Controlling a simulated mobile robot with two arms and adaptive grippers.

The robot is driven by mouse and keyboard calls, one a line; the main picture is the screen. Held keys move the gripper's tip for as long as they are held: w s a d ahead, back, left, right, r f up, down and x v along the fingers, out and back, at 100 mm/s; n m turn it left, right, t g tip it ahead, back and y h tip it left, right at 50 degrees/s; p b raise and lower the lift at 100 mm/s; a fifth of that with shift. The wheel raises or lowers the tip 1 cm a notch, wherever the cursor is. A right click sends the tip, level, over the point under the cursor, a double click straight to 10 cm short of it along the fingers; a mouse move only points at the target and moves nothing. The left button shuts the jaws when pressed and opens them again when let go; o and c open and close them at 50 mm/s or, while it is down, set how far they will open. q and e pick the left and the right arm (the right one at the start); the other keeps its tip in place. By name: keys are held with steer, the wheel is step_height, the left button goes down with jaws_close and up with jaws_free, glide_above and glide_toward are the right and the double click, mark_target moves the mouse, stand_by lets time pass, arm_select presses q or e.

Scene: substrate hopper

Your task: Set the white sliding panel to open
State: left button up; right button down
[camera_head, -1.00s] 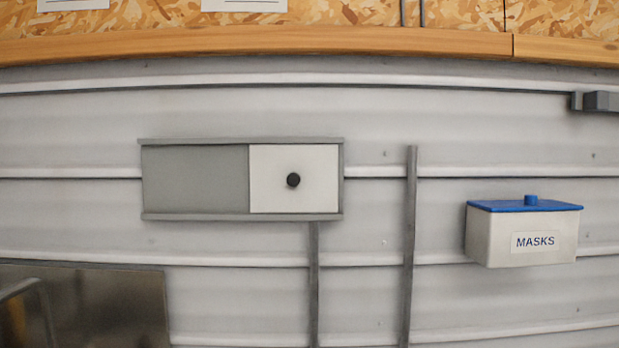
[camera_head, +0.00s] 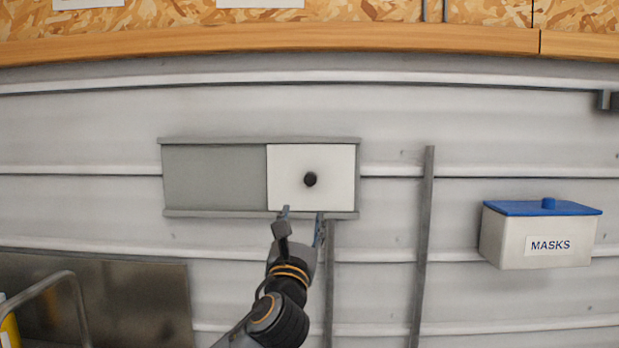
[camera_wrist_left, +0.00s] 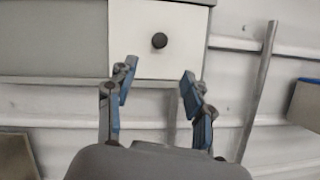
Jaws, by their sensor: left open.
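The white sliding panel (camera_head: 335,180) sits at the right end of a grey framed track (camera_head: 213,178) on the wall. It has a round black knob (camera_head: 310,179) at its middle. My left gripper (camera_head: 303,212) is open and empty, its fingertips just below the knob and over the panel's lower edge in the head view. In the left wrist view, the panel (camera_wrist_left: 185,42) and knob (camera_wrist_left: 159,41) lie above and between the open fingers (camera_wrist_left: 159,75). The fingers look apart from the knob. My right gripper is not in view.
A white masks box (camera_head: 520,240) with a blue lid is on the wall at right. Vertical grey bars (camera_head: 422,250) run below and right of the track. A dark metal panel (camera_head: 130,300) and a bent rail (camera_head: 72,285) are at lower left.

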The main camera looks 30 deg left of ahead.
mark_target(310, 180)
arm_select(q)
steer(key=p+x, duration=0.4)
steer(key=x, duration=0.8)
steer(key=shift+w+a+r, duration=0.1)
steer(key=shift+r, duration=0.1)
steer(key=shift+w+a+r, duration=0.2)
steer(key=shift+w+a, duration=0.1)
steer(key=shift+w, duration=0.35)
jaws_close()
